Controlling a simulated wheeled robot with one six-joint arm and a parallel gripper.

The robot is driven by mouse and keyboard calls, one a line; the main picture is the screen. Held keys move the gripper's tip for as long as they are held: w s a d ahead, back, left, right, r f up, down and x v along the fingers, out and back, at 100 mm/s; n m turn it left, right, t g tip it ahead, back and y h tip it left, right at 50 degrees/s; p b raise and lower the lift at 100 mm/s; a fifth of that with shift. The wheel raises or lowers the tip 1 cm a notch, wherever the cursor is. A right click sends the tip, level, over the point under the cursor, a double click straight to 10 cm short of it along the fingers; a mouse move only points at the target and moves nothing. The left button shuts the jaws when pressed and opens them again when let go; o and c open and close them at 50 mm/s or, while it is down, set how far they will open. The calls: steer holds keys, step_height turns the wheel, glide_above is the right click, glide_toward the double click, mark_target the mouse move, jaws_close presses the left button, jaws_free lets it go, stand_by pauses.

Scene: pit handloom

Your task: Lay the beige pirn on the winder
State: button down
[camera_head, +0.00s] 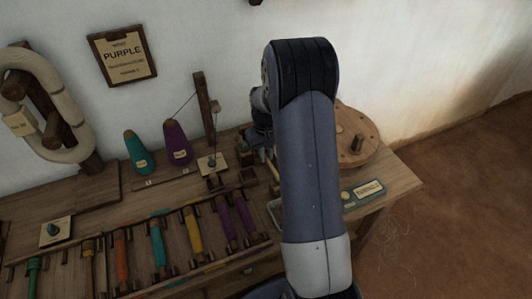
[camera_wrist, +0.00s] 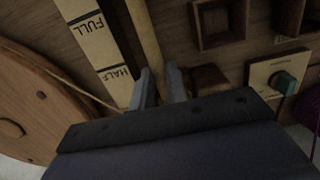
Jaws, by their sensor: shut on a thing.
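In the wrist view my gripper (camera_wrist: 160,78) is shut on a slim beige rod, the beige pirn (camera_wrist: 145,32), which runs up and out of the top of the picture from between the fingertips. The winder's round wooden wheel (camera_wrist: 38,108) is at the left of the wrist view, with a cord running from it toward the gripper. A pale gauge marked FULL and HALF (camera_wrist: 90,38) lies left of the pirn. In the head view the wheel (camera_head: 358,138) stands at the right end of the bench; my arm hides the gripper, the pirn and most of the winder.
In the head view a rack holds several coloured pirns (camera_head: 157,245). Teal (camera_head: 136,150) and purple (camera_head: 176,143) cones stand behind it, near a wooden post (camera_head: 205,110). In the wrist view a square wooden holder (camera_wrist: 218,22) and a plate with a teal knob (camera_wrist: 283,82) are at right.

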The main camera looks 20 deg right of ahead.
steer(key=c, duration=1.3)
jaws_free()
steer(key=shift+o, duration=0.5)
steer(key=shift+o, duration=1)
steer(key=shift+r, duration=0.1)
step_height(320, 180, up, 8)
steer(key=p, duration=0.6)
